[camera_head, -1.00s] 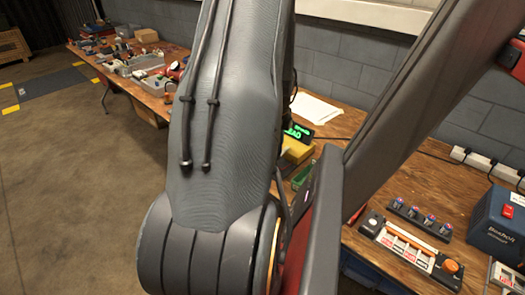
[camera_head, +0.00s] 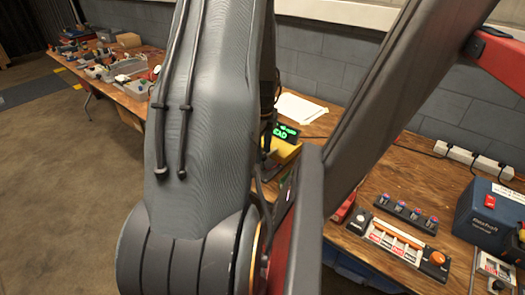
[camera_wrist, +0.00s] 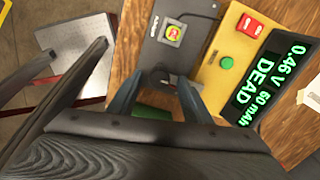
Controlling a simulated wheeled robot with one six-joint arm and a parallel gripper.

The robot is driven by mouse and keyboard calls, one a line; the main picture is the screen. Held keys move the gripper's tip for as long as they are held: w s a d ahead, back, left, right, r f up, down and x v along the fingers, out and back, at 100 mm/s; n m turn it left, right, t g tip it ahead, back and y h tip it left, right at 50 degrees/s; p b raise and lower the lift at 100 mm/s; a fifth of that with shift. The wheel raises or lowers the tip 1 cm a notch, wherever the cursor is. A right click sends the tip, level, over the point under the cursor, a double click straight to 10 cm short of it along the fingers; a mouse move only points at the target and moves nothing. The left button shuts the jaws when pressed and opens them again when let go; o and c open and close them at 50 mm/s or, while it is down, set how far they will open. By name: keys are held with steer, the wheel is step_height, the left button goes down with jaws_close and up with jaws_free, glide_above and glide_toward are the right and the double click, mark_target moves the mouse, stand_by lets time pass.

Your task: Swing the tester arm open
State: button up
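The yellow tester (camera_wrist: 222,75) is at the right of the wrist view, with a green button, a red switch and a display reading 0.46 V, 60 mAh, DEAD. In the head view the tester (camera_head: 284,152) is partly hidden by my arm, and my gripper is hidden.
A silver metal plate (camera_wrist: 76,52) is left of the gripper. In the head view, a strip of knobs (camera_head: 405,214), an orange-knobbed device (camera_head: 398,238) and a blue box (camera_head: 487,215) stand on the right of the bench. White paper (camera_head: 299,108) lies behind the tester.

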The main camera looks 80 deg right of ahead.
mark_target(263, 155)
steer(key=shift+r+b, duration=0.85)
steer(key=shift+r, duration=3.05)
